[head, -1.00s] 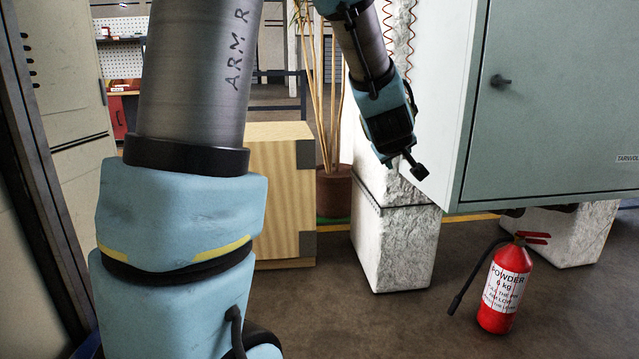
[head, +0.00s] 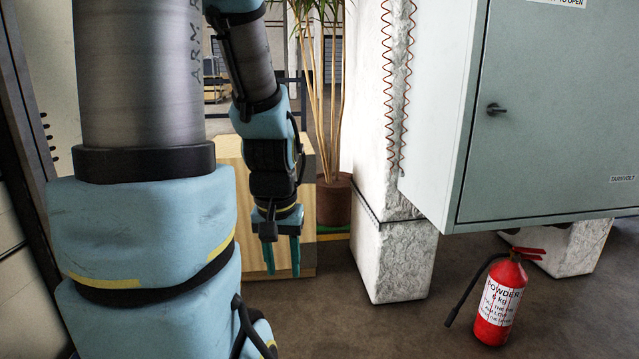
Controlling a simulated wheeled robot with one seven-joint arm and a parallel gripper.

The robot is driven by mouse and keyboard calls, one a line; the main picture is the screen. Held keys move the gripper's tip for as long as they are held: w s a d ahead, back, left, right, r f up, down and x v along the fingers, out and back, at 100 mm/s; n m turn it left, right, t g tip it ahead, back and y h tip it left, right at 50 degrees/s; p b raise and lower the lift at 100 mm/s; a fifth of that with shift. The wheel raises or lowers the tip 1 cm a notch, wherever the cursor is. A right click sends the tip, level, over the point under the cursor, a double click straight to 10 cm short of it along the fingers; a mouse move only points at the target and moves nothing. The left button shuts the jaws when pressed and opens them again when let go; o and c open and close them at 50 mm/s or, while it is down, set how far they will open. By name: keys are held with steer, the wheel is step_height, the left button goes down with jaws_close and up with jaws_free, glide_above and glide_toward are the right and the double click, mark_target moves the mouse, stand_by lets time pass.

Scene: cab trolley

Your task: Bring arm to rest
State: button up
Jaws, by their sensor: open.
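My gripper (head: 283,262) hangs from my arm in the left middle of the head view, pointing down. Its two teal fingers are apart, with nothing between them. It is in front of a light wooden box (head: 228,150), apart from any object as far as I can tell. My large upper arm fills the left side of the view and hides what is behind it.
A grey cabinet (head: 560,120) with a dark handle is at the right. White rough pillars (head: 393,260) stand beside and under it. A red fire extinguisher (head: 498,305) stands on the floor at the lower right. A potted plant (head: 333,200) is behind the box.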

step_height(320, 180, up, 18)
steer(key=p, duration=1.6)
steer(key=shift+r, duration=0.25)
steer(key=shift+o, duration=0.2)
